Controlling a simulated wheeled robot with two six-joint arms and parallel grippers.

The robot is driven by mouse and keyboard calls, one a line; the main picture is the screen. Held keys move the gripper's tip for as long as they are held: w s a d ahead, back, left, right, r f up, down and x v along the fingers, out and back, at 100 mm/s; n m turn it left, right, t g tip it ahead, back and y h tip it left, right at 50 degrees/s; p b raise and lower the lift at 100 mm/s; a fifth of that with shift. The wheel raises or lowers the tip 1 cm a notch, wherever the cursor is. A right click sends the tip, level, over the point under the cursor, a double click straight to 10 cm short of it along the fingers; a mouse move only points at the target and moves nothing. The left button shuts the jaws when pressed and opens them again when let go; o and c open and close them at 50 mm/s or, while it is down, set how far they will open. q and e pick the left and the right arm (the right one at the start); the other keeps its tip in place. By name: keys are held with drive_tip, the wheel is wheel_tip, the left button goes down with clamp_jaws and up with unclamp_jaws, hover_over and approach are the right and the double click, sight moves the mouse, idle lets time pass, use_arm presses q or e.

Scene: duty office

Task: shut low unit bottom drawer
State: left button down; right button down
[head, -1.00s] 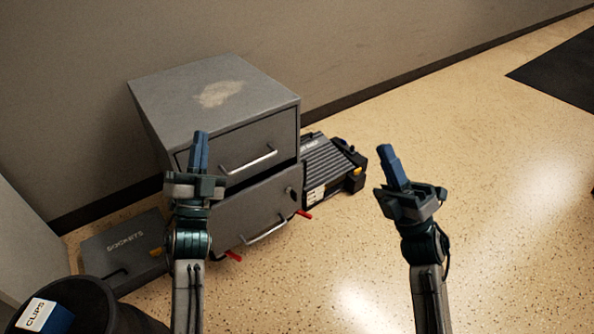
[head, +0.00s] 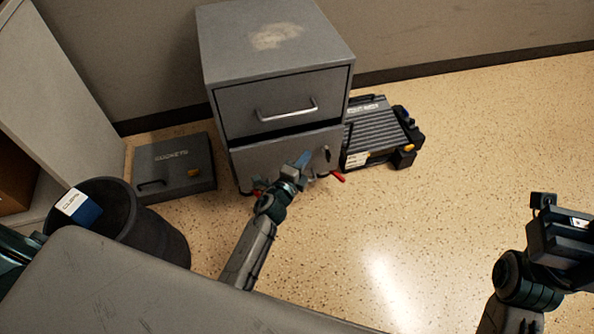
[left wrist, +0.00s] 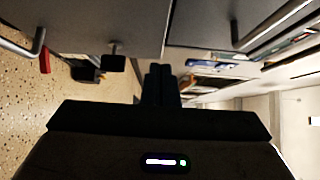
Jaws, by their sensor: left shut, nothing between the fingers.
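The grey low unit (head: 225,75) stands against the wall. Its top drawer (head: 240,108) looks shut. Its bottom drawer (head: 262,155) stands forward of the upper front, with a dark gap above it. In the left wrist view the shut fingers (left wrist: 160,85) lie close to the drawer fronts, near a dark knob (left wrist: 115,60). My right gripper (head: 560,225) is far right, away from the unit; its jaws are unclear.
A ribbed black case (head: 380,135) stands right of the unit. A flat dark case (head: 175,165) lies left of it. A dark bin (head: 160,235) with a blue box (head: 80,208) is at left. Red handle ends (head: 337,176) show by the drawer. Floor at right is clear.

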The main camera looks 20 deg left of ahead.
use_arm(q)
drive_tip(key=shift+w+a+b, duration=0.15)
drive_tip(key=shift+w+a, duration=0.15)
drive_tip(key=shift+w, duration=0.55)
drive_tip(key=shift+w+a+b, duration=0.15)
drive_tip(key=shift+w+a, duration=0.2)
drive_tip(key=shift+w, duration=0.55)
drive_tip(key=shift+w+a+b, duration=0.15)
drive_tip(key=shift+w+a, duration=0.15)
drive_tip(key=shift+w, duration=0.55)
